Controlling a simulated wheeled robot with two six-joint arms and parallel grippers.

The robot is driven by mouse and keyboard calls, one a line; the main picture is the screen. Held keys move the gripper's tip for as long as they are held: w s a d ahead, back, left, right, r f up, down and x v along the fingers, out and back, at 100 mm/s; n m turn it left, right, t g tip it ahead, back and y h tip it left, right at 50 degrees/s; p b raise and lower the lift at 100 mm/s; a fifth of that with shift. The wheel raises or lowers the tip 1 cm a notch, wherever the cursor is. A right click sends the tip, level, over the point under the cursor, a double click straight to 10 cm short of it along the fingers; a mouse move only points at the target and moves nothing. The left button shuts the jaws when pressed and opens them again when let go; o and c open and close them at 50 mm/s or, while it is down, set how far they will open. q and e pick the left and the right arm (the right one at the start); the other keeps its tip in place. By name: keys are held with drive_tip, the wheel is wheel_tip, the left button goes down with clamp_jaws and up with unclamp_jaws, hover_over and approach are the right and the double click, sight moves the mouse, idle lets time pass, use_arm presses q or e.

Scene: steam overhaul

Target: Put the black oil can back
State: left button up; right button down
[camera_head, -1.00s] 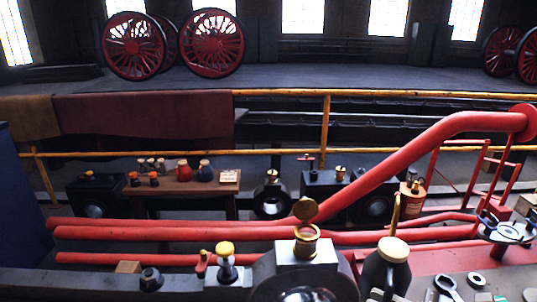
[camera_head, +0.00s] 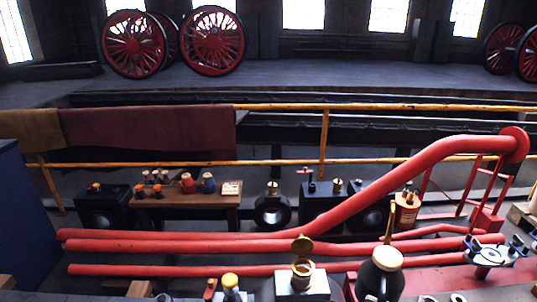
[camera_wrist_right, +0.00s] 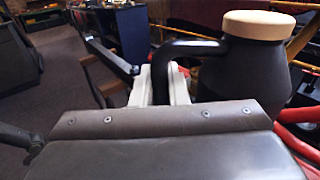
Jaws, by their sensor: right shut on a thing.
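The black oil can (camera_head: 380,279) with its cream lid and upright brass spout stands out at the bottom right of the middle in the head view; its base is cut off by the frame edge. In the right wrist view the can (camera_wrist_right: 250,75) is large, with its black handle reaching left. My right gripper (camera_wrist_right: 160,88) is shut on that handle, its pale fingers on either side. The can looks upright. I cannot tell whether its base touches anything. My left gripper is not in view.

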drive_tip(key=shift+r+p, duration=0.45)
drive_tip(key=shift+r, duration=0.15)
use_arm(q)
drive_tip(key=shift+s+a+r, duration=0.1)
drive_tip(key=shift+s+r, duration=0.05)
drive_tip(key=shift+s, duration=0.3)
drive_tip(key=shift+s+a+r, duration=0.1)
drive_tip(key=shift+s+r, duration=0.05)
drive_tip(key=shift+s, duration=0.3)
